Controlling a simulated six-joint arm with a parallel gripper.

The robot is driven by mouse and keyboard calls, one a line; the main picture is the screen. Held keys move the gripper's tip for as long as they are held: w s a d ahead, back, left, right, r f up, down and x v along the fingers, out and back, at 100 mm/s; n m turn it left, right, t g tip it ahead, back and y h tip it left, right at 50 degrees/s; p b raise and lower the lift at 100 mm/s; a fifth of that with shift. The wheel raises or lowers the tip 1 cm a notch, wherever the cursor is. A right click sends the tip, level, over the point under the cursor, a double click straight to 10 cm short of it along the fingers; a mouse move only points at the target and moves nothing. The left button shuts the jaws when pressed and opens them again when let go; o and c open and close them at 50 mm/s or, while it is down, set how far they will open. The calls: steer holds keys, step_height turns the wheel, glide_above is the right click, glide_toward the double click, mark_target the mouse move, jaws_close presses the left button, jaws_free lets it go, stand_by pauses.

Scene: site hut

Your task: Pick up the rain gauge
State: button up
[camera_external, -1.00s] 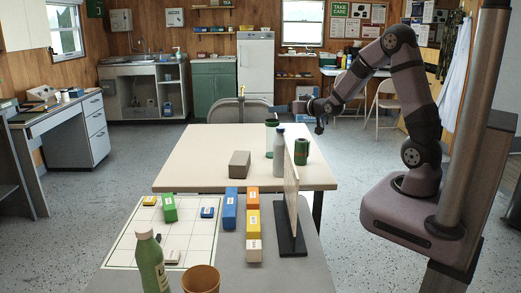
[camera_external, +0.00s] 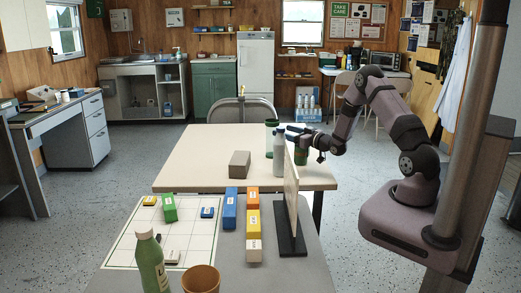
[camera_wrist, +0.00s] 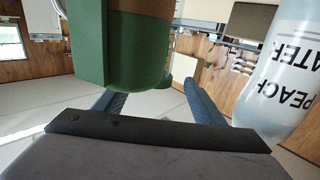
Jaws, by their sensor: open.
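The wrist view looks upside down. There a large green body (camera_wrist: 138,50) fills the upper left and hides part of the finger tips. My open fingers (camera_wrist: 158,98) lie spread below it in the picture, and I see no grip. Whether the cylinder is fully between them I cannot tell.
A grey bottle (camera_external: 279,154) stands close by on the left; its label shows in the wrist view (camera_wrist: 285,75). A brown block (camera_external: 240,163) and an upright panel (camera_external: 291,195) are nearer. The table's left side is clear.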

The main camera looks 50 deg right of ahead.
mark_target(272, 139)
steer(key=w+p, duration=0.1)
steer(key=w, duration=0.5)
steer(key=shift+d+p, duration=0.2)
steer(key=shift+p, duration=0.1)
steer(key=shift+r, duration=0.1)
steer(key=c, duration=1.4)
steer(key=shift+r, duration=0.15)
